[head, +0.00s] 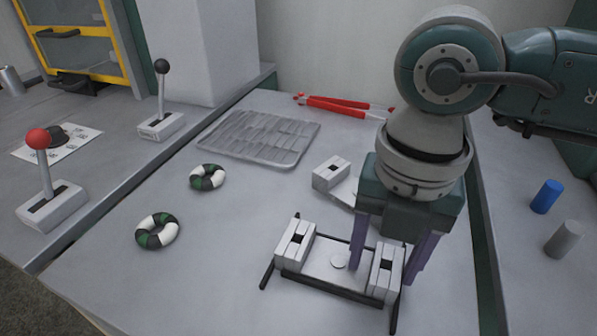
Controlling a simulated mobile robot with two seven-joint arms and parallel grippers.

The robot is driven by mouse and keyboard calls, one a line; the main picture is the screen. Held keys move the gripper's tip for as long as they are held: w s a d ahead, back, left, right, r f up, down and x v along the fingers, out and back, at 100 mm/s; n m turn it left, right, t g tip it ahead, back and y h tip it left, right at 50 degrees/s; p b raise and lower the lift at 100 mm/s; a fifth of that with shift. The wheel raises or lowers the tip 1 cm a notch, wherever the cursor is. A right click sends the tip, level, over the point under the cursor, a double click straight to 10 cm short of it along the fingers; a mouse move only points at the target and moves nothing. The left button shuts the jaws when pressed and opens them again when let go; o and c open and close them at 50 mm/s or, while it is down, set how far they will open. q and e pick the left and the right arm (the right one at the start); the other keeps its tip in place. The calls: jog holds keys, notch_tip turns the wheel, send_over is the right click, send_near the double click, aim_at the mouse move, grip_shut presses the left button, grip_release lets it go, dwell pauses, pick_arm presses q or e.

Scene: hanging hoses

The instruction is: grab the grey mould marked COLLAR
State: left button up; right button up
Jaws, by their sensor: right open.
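Two light grey split blocks that look like moulds sit on a plate with dark rails: the left block (295,244) and the right block (384,273). A third grey block (331,173) stands behind, partly hidden by my right gripper. I cannot read a COLLAR mark on any of them. My right gripper (384,274) is open, with its purple fingers pointing down on either side of the right block. I cannot tell whether the fingers touch it. My left gripper is not in view.
Two green, black and white rings (157,231) lie to the left. Two levers (47,190) stand on the left bench. A blue cylinder (546,196) and grey cylinder (565,239) stand at right.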

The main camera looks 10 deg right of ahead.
jog(key=shift+c, duration=0.3)
jog(key=c, duration=0.6)
grip_shut()
jog(key=shift+a+r, duration=0.1)
dwell(0.4)
